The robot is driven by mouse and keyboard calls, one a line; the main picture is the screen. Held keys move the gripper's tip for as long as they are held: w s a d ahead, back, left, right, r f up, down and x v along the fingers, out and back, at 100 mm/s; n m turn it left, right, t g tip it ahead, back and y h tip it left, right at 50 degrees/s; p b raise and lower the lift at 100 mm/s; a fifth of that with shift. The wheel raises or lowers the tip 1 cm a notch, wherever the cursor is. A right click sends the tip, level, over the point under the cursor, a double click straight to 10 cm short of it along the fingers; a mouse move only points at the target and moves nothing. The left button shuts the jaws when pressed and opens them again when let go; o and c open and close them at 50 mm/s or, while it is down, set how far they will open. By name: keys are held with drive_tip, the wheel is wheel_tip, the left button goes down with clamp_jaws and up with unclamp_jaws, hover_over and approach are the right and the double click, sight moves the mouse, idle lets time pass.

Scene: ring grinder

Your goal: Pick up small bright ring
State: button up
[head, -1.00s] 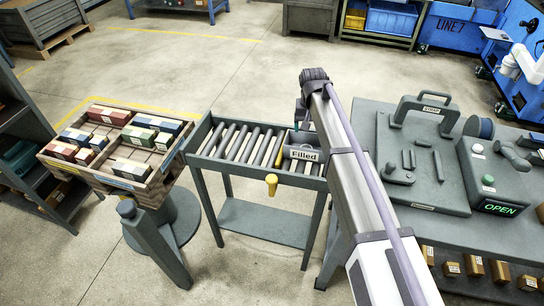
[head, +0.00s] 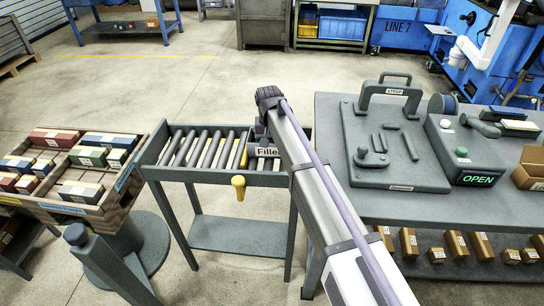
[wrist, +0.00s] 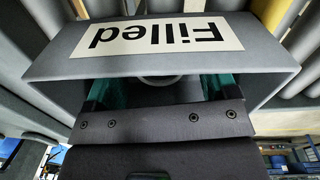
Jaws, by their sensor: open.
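A grey bin labelled "Filled" (head: 268,153) sits on the roller stand, mostly covered by my arm in the head view. In the wrist view the same bin (wrist: 262,75) fills the upper middle, its label upside down. My gripper (wrist: 160,90) is open, its two teal-lined fingers reaching down past the bin's rim. A pale curved edge (wrist: 158,79) shows between the fingers inside the bin; it looks like part of a ring. The rest of it is hidden in shadow and behind the gripper body, so I cannot tell its size or whether other rings lie there.
The roller stand (head: 215,178) has a yellow knob at its front. A wooden tray of small boxes (head: 130,182) stands to the left. A grey workbench (head: 330,125) with a strap plate (head: 362,150) and an "OPEN" unit (head: 470,165) is close on the right.

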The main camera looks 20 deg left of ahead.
drive_tip(key=shift+f, duration=0.1)
drive_tip(key=c, duration=1)
drive_tip(key=shift+p, duration=0.3)
